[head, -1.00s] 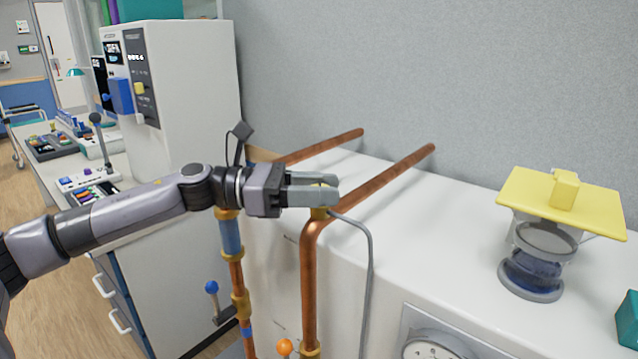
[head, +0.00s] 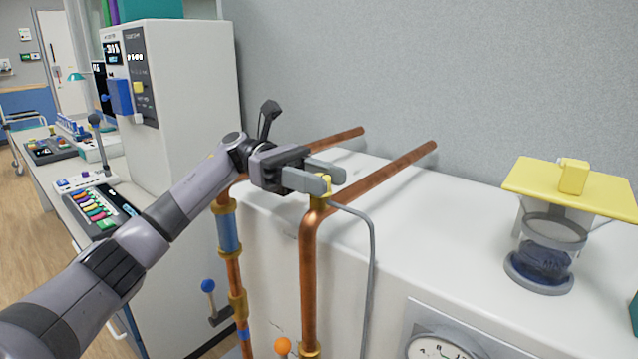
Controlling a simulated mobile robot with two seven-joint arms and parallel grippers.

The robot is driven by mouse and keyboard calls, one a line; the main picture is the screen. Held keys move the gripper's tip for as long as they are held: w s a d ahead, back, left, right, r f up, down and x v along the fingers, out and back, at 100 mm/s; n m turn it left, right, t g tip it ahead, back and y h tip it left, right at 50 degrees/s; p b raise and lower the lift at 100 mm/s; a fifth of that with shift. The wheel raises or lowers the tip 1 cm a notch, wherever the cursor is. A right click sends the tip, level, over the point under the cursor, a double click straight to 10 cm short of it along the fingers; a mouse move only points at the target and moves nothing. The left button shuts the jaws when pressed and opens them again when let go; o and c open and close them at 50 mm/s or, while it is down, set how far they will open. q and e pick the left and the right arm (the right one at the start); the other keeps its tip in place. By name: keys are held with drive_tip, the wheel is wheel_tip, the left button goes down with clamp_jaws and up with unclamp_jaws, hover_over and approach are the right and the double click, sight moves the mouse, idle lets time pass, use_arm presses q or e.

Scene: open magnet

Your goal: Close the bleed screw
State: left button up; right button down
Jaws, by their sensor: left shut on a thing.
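The bleed screw (head: 324,184) is a small yellow brass piece on top of the bend of the front copper pipe (head: 308,262). A thin grey tube (head: 372,262) runs from beside it and hangs down. My left gripper (head: 327,180) comes in from the left at the top of the pipe bend. Its two grey fingers are shut on the bleed screw, which shows between their tips. The fingers hide part of the screw. My right gripper is not in view.
A second copper pipe (head: 228,232) with a blue band stands to the left, with a blue-knobbed lever (head: 208,286) near it. An orange knob (head: 283,346) and a gauge (head: 437,347) are low in front.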

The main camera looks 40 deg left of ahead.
use_arm(q)
drive_tip(key=shift+r+g, duration=0.1)
drive_tip(key=shift+g, duration=0.2)
drive_tip(key=o, duration=0.9)
drive_tip(key=shift+d, duration=0.1)
drive_tip(key=shift+o, duration=0.2)
drive_tip(key=a+b, duration=0.1)
drive_tip(key=a, duration=0.6)
drive_tip(key=shift+w+b, duration=0.3)
drive_tip(key=shift+a, duration=0.1)
drive_tip(key=shift+s, duration=0.1)
